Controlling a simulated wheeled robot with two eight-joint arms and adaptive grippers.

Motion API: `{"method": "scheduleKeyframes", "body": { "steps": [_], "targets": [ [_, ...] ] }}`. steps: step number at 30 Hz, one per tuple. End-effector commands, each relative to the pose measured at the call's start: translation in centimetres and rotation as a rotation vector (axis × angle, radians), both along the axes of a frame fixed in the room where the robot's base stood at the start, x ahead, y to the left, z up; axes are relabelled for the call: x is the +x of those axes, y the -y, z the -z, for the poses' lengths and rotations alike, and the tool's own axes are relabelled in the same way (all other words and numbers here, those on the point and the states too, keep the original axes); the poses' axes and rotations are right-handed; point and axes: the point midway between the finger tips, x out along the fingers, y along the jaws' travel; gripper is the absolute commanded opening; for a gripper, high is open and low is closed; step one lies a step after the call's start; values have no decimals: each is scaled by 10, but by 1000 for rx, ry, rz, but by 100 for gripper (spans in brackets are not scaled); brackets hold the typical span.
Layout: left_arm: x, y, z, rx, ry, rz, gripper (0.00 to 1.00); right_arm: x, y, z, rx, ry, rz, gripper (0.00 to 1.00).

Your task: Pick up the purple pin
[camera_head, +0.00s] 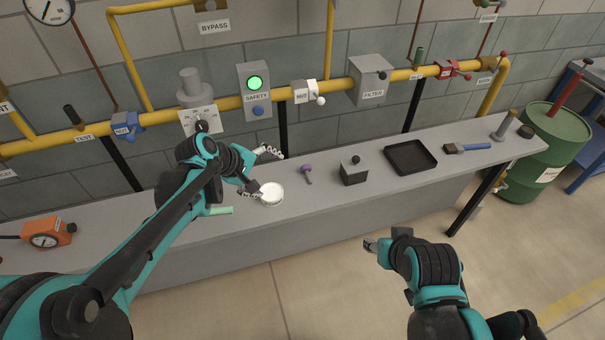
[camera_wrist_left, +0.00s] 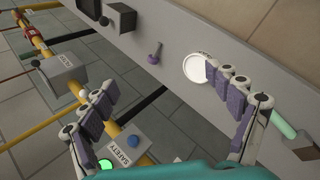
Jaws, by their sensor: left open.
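The purple pin (camera_head: 307,170) lies on the grey bench, right of the white round dish; it has a purple head and a thin shaft. It also shows in the left wrist view (camera_wrist_left: 154,52), beyond my fingertips. My left gripper (camera_head: 262,172) is open, above the bench and left of the pin, with its fingers spread and nothing between them. In the left wrist view its fingers (camera_wrist_left: 165,90) frame the bench edge and wall. My right gripper (camera_head: 370,245) is in front of the bench, away from the pin; its finger opening is too small to tell.
The white dish (camera_head: 271,194) sits below my left fingers, near a pale green rod (camera_head: 218,211). Yellow pipes (camera_head: 230,104) with valves run along the wall behind.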

Motion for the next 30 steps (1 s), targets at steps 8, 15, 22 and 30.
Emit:
{"method": "scheduleKeyframes", "body": {
  "steps": [8,15,22,30],
  "targets": [
    [106,22,77,-462,-253,-233,89,0,0,14,0,0,0,46],
    [151,30,148,-777,-473,-353,89,0,0,23,0,0,0,46],
    [161,33,181,-905,-577,-391,89,0,0,26,0,0,0,46],
    [171,56,195,-916,-588,-393,89,0,0,34,0,0,0,46]
  ]
}}
